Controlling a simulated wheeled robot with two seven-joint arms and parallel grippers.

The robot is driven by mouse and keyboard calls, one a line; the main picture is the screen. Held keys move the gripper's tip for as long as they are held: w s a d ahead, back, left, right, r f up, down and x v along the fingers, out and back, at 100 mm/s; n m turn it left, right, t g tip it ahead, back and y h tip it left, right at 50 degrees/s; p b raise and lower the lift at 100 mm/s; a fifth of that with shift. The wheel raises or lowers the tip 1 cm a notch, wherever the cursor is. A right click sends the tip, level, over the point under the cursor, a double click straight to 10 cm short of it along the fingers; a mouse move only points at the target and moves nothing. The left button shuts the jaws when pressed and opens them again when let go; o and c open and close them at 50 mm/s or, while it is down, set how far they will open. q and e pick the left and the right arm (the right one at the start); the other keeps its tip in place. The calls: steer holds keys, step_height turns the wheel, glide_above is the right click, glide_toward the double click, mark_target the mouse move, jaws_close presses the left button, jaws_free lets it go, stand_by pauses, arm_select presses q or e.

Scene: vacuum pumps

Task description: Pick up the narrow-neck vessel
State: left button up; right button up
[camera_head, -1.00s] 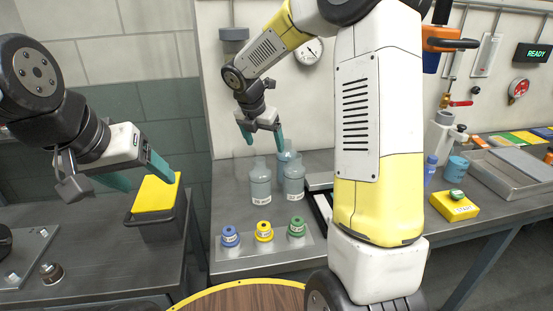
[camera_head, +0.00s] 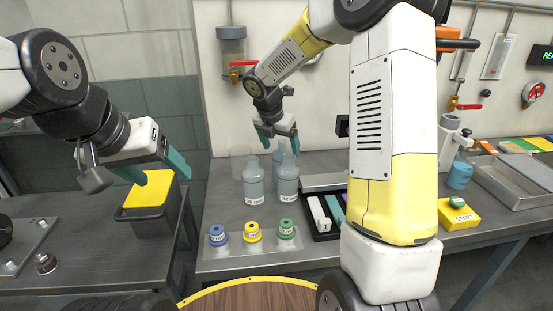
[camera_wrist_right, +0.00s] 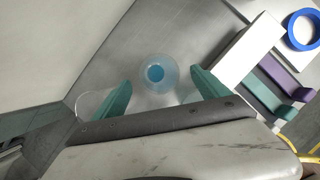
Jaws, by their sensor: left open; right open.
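Several clear bluish glass vessels stand at the back of the middle bench. Two labelled ones, a left vessel (camera_head: 253,184) and a right vessel (camera_head: 288,184), are in front. A third, with a narrow neck, is partly hidden behind them, below my right gripper (camera_head: 279,142). A fainter clear vessel (camera_head: 238,167) is behind at left. In the right wrist view, a round vessel (camera_wrist_right: 158,72) with a blue centre appears from above, between the open fingers of my right gripper (camera_wrist_right: 163,90); contact is not visible. My left gripper (camera_head: 158,168) is open and empty, away from the vessels.
Blue (camera_head: 218,235), yellow (camera_head: 252,232) and green (camera_head: 285,229) caps sit on a plate at the bench front. A black tray (camera_head: 322,236) with coloured bars is right of the vessels. A yellow-topped box (camera_head: 150,192) is at left. A wall valve (camera_head: 243,66) hangs behind.

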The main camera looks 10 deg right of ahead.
steer(key=x, duration=0.5)
steer(key=shift+w+r, duration=0.1)
jaws_close()
